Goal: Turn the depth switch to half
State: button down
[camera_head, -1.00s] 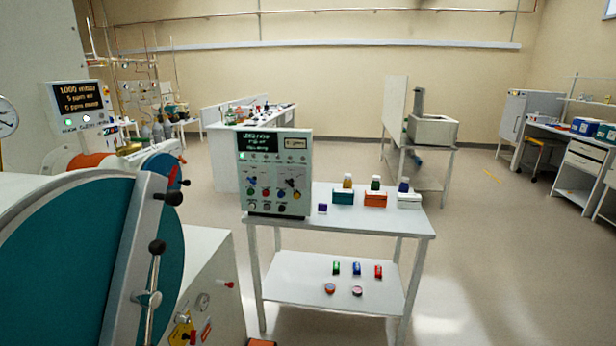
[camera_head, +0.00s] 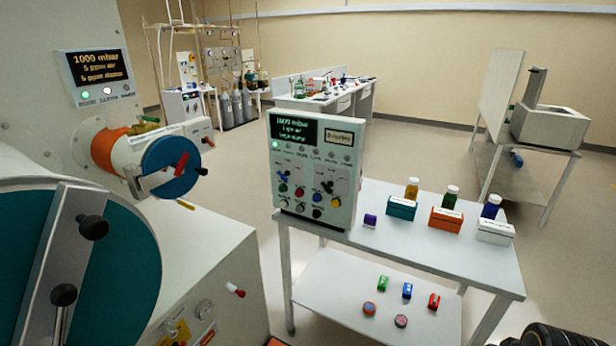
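A pale control box (camera_head: 338,222) stands upright at the left end of a white two-level table. Its front carries a dark display, a row of small lamps, several coloured knobs and a lever-like switch (camera_head: 327,187). The labels are too small to read, so I cannot tell which control is the depth switch or where it is set. My gripper's fingers are not in view. A dark ribbed part, possibly of my arm, shows at the bottom right edge, well apart from the box.
The white table (camera_head: 440,258) bears small labelled boxes with bottles, and several small items lie on its lower shelf. A glovebox (camera_head: 225,265) with a teal round door (camera_head: 110,260) fills the left. Open floor (camera_head: 235,190) lies behind the control box.

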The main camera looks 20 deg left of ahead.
aim_at(322, 185)
jog(key=u, duration=0.95)
jog(key=i, duration=0.95)
jog(key=u, duration=1.05)
